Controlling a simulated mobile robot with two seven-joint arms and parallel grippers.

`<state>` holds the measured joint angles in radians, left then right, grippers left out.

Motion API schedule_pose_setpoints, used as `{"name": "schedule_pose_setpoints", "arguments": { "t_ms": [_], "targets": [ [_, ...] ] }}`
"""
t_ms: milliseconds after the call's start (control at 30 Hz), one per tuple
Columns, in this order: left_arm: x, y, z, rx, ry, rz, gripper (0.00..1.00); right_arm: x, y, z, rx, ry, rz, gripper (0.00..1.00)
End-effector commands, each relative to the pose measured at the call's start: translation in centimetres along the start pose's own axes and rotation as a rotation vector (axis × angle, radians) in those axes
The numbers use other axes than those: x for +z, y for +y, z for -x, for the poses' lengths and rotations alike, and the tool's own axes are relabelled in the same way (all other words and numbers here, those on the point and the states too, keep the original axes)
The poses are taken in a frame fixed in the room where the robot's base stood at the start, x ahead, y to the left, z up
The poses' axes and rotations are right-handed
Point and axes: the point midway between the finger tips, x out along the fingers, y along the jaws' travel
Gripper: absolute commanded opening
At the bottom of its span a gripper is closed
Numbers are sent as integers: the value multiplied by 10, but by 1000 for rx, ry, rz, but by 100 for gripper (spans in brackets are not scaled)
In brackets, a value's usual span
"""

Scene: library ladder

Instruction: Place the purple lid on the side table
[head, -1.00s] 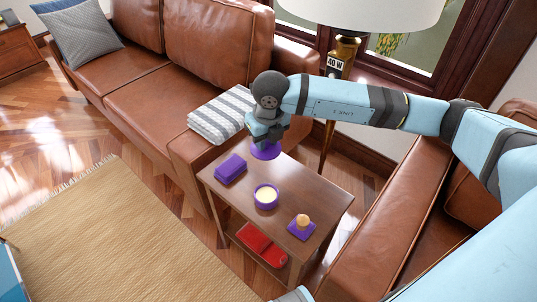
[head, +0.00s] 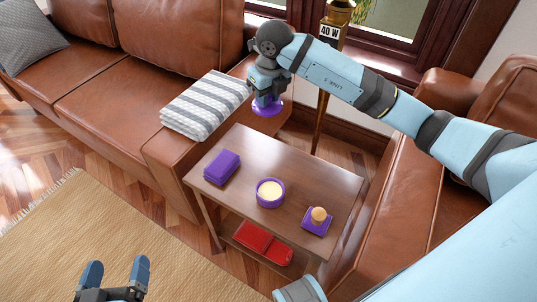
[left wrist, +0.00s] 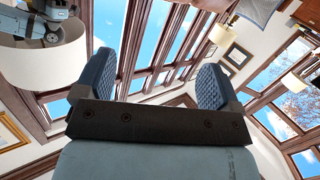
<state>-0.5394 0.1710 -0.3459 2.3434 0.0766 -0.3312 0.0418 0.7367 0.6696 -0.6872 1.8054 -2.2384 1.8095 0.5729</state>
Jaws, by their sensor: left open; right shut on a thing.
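The purple lid (head: 268,109) is a flat purple disc in the head view. My right gripper (head: 266,98) is shut on it and holds it above the back edge of the side table, near the sofa arm. The brown wooden side table (head: 240,150) stands between the sofa and the armchair. My left gripper (head: 115,275) is open and empty, low at the left above the rug. Its two fingers also show apart in the left wrist view (left wrist: 160,85), pointing up toward windows and ceiling.
A red item (head: 262,242) lies on the lower shelf. A striped blanket (head: 207,105) lies on the sofa arm. The back tabletop is clear.

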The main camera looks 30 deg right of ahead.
Motion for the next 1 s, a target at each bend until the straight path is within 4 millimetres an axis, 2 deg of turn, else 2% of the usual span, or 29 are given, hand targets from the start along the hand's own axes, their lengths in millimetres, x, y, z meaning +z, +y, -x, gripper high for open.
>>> {"name": "schedule_pose_setpoints", "arguments": {
  "t_ms": [167,533,633,867,1000],
  "targets": [
    [-10,6,-3,25,69,8,89,-6,0,-34,1,6,1,3],
    [-49,27,-1,110,284,42,89,-20,0,-130,2,4,1,3],
    [-53,29,0,122,303,48,89,-23,0,-146,1,3,0,3],
    [-45,28,-2,123,273,50,89,-25,0,-161,0,2,1,3],
    [-36,27,-4,125,247,51,89,-28,0,-182,2,3,1,3]
  ]
}}
